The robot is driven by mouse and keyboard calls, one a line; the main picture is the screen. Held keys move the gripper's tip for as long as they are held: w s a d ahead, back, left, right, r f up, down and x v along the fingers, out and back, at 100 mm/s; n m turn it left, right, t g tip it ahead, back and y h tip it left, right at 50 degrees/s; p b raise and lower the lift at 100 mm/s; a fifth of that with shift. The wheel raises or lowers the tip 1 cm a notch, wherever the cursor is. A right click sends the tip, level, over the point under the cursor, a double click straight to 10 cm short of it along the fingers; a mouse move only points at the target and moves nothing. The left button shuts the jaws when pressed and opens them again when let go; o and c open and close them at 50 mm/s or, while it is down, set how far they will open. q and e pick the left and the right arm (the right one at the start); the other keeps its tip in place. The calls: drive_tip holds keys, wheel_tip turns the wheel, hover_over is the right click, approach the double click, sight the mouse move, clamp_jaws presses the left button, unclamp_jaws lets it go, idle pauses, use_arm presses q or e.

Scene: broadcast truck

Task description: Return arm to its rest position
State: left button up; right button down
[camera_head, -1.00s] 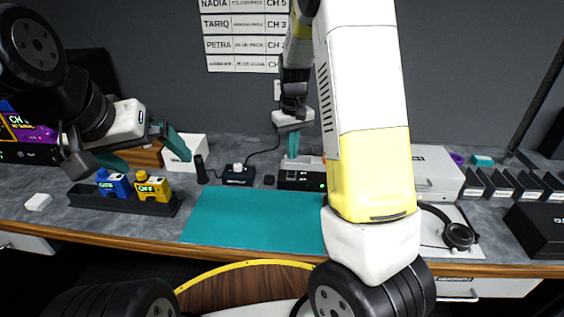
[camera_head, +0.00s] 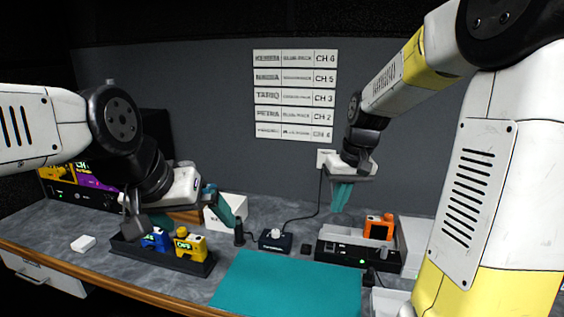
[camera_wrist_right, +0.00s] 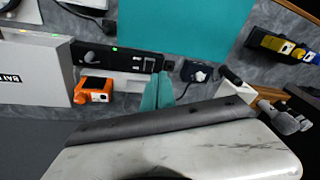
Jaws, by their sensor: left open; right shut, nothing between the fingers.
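My right gripper (camera_head: 341,197) hangs in front of the grey wall, above the back of the counter, with its teal fingers together and nothing between them. Its fingers also show in the right wrist view (camera_wrist_right: 157,92), apart from the equipment below. My right arm rises from the right and bends over toward the wall. My left gripper (camera_head: 194,214) is open and empty, over the black holder (camera_head: 170,258) with a blue pack (camera_head: 156,239) and a yellow pack (camera_head: 190,244).
A small black device (camera_head: 275,241) with a cable and a white box (camera_head: 226,208) stand along the back. The teal mat (camera_head: 285,285) is clear.

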drive_tip(key=s+r+t, duration=0.2)
drive_tip(key=s+r, duration=0.1)
drive_tip(key=s, duration=0.5)
drive_tip(key=s+a+r+m+t, duration=0.1)
drive_tip(key=s+r, duration=0.3)
drive_tip(key=s, duration=0.5)
drive_tip(key=shift+s+a+r+t+y, duration=0.2)
drive_tip(key=shift+r+t+y, duration=0.1)
drive_tip(key=shift+t, duration=0.4)
